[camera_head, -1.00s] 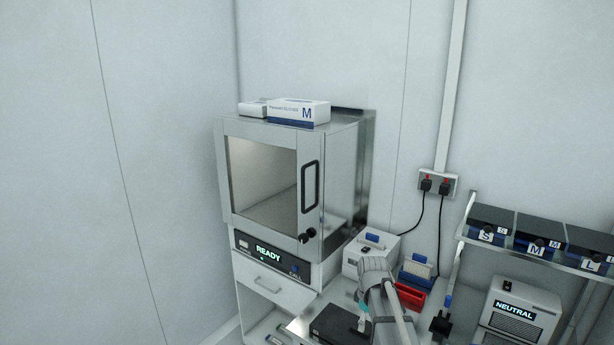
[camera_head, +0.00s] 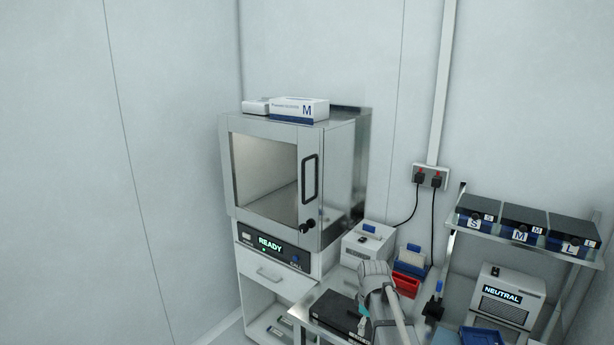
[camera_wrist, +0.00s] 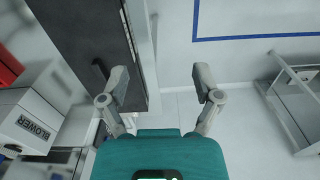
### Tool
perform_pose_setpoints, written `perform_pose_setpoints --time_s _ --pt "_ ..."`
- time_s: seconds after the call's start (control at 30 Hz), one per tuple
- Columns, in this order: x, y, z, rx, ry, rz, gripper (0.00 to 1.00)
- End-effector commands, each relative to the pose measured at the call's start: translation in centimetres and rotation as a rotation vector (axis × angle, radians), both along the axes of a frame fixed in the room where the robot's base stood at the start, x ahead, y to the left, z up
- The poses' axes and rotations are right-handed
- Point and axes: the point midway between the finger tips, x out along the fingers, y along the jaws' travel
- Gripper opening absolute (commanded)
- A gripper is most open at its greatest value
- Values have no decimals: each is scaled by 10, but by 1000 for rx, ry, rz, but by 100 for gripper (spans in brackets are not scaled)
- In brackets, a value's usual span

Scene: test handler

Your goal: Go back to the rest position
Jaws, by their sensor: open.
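My gripper (camera_wrist: 160,88) is open in the wrist view, its two grey fingers spread apart with nothing between them. A dark flat box or panel (camera_wrist: 85,40) shows beyond the left finger, and pale floor lies past the right finger. In the head view my arm shows low in the picture, in front of the metal table (camera_head: 312,299) and beside a black case (camera_head: 342,314). The fingertips are hard to make out there.
The test cabinet (camera_head: 338,175) reads READY, with its windowed door closed. A blower (camera_wrist: 34,122) is at the wrist view's left. A red bin (camera_head: 405,285) and a neutral unit (camera_head: 502,297) stand to the right. A shelf (camera_head: 520,238) holds labelled boxes.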

Motion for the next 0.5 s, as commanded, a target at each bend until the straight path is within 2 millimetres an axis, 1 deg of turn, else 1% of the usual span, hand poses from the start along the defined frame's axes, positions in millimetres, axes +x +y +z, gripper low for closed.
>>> perform_pose_setpoints --time_s 0.27,0.47,0.5 --pt "-23 1 -16 0 0 -116 82" --pt "-46 2 -31 0 0 -248 82" --pt "-53 2 -36 0 0 -284 82"
